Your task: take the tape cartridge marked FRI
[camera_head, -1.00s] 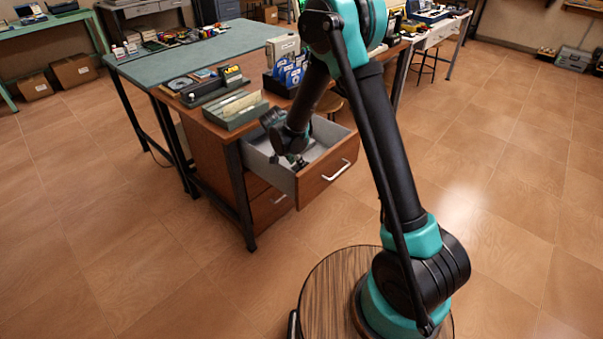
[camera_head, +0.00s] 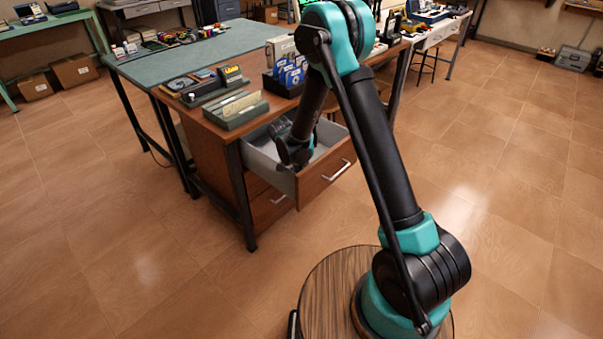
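My gripper (camera_head: 291,160) reaches down into the open top drawer (camera_head: 326,184) of the wooden desk. Its fingers are small and dark here and partly hidden by the drawer front and my wrist, so I cannot tell whether they are open or shut, or on what. No tape cartridge marked FRI can be made out. The drawer's grey inside shows around my gripper, but its contents are mostly hidden by my arm.
On the desk top (camera_head: 205,112) stand a green-grey card tray (camera_head: 236,110), a dark box with blue and white items (camera_head: 289,76), and a beige device (camera_head: 280,48). A second drawer (camera_head: 270,206) below looks shut.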

